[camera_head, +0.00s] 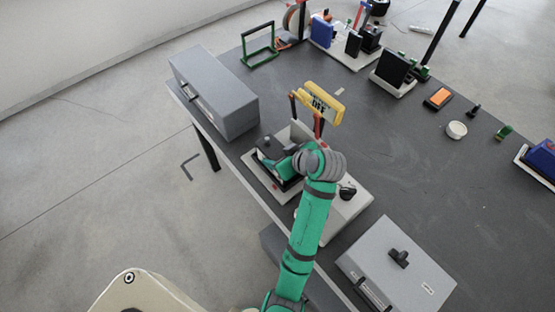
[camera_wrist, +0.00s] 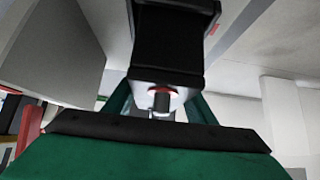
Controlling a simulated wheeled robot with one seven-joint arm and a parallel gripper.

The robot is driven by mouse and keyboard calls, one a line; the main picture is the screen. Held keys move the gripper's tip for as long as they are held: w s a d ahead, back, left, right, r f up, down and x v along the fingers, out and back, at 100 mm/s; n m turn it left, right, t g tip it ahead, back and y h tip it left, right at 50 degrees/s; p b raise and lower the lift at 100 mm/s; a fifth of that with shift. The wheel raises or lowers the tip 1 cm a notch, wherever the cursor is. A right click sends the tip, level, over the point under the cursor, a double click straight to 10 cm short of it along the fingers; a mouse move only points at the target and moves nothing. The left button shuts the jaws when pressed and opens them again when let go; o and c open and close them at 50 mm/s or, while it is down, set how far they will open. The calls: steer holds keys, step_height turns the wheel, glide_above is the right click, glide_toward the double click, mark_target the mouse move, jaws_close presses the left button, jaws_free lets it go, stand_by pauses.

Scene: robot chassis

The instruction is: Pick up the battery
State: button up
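My gripper (camera_head: 280,165) is low over a grey-based fixture (camera_head: 256,186) with black parts, near the table's front edge. In the wrist view, a black block with a pale silvery lower face (camera_wrist: 170,45) fills the top middle. Green finger parts of my gripper (camera_wrist: 158,105) show on either side below it, with a short dark cylinder between them. I cannot tell whether the fingers touch the block or whether it is the battery. No object can be surely identified as the battery; my arm hides part of the fixture.
A grey box (camera_head: 215,92) stands left of the fixture, and a grey case (camera_head: 398,262) lies at the front right. Black and blue blocks stand at the back. The table's middle right is mostly clear.

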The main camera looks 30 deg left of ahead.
steer(key=c, duration=1)
steer(key=shift+w+r, duration=0.1)
steer(key=shift+r, duration=0.1)
